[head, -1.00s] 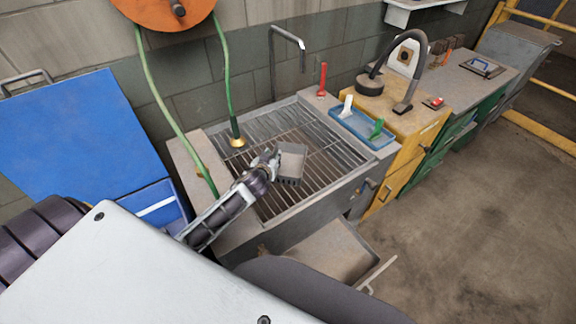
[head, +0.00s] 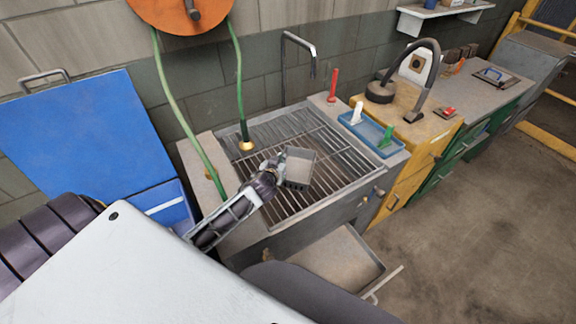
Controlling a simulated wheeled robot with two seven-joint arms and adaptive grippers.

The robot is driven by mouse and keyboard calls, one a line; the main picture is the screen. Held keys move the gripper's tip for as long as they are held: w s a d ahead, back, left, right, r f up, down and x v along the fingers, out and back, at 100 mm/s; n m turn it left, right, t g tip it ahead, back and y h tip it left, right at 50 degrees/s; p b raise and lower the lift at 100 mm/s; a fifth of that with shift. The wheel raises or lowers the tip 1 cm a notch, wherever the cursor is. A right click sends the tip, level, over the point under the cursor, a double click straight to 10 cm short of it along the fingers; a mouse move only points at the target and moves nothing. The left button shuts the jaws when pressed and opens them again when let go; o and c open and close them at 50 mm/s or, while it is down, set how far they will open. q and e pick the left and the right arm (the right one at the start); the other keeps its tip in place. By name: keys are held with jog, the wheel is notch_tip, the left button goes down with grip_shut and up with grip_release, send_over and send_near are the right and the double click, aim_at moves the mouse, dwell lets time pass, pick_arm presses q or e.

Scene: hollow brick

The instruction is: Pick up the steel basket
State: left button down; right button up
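The steel basket (head: 300,167) is a small grey open-topped box with a slotted front wall, seen over the middle of the sink's metal grate (head: 330,155). I cannot tell whether it rests on the grate or hangs just above it. My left gripper (head: 279,168) reaches in from the lower left and meets the basket's left side. Its fingers are small and partly hidden by the wrist and the basket, so their grip is unclear. My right gripper is not in view.
A green hose with a brass nozzle (head: 246,146) hangs at the grate's left. A tall faucet (head: 284,70) stands behind. A blue tray (head: 370,133) with brushes is at the right. An open drawer (head: 335,266) juts out below the sink. A blue lid (head: 80,135) stands left.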

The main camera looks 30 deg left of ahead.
pick_arm(q)
jog(key=shift+s+a+f, duration=0.1)
jog(key=shift+r, duration=5)
